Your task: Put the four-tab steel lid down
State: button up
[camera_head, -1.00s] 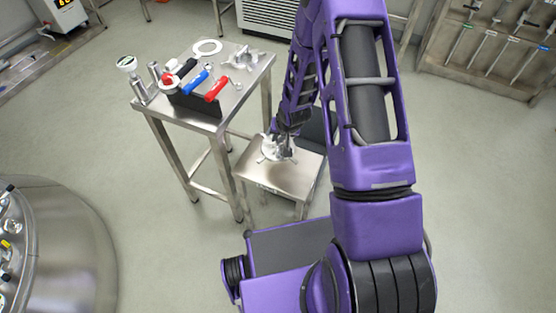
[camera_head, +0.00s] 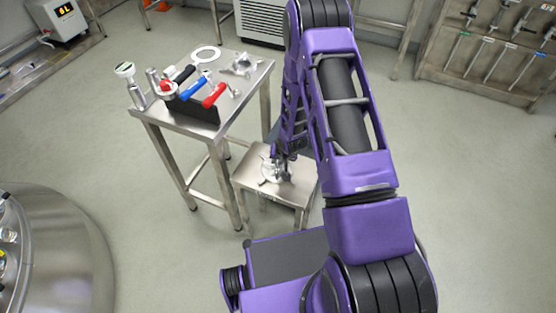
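The four-tab steel lid (camera_head: 271,171) is a round, shiny disc with tabs at its rim. It is at the low steel stand (camera_head: 258,188), over the middle of its top. I cannot tell whether it rests on the surface or hangs just above it. My gripper (camera_head: 279,171) reaches down from behind to the lid and hides part of it. The fingers are too small and dark to show whether they are open or shut on the lid.
A taller steel table (camera_head: 243,85) stands behind and left of the stand. It carries a white ring (camera_head: 206,54), a dark rack with red and blue handled tools (camera_head: 214,95), and metal fittings. A large steel vessel (camera_head: 65,240) is at lower left. Open floor lies between.

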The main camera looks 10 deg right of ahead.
jog(key=o, duration=0.4)
jog(key=shift+o, duration=0.2)
jog(key=shift+s+r+p, duration=0.1)
jog(key=shift+r+p, duration=0.2)
jog(key=shift+r, duration=0.1)
jog(key=p+v, duration=0.1)
jog(key=v, duration=1)
jog(key=shift+s+p, duration=0.15)
jog(key=shift+p, duration=0.15)
jog(key=shift+r, duration=0.15)
